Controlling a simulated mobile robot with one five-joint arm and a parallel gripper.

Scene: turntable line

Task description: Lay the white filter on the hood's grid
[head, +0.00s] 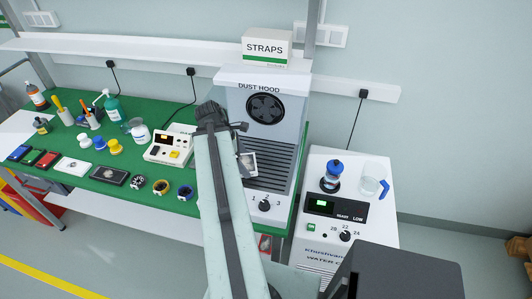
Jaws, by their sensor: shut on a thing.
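The dust hood (262,120) stands at the right end of the green bench, with a round fan opening in its front. Its dark slatted grid (281,165) slopes below the fan. My gripper (243,152) is mostly hidden behind my arm, at the left part of the grid. It is shut on the white filter (250,158), a small white-edged piece with a greyish middle that shows just right of my arm. The filter appears over the grid; I cannot tell whether it touches it.
A knob (265,205) is on the hood's front. A control box (170,147) stands left of my arm, with a green bottle (112,108) and small parts farther left. A water unit (340,215) with a jug (371,180) stands right. A STRAPS box (266,47) sits above the hood.

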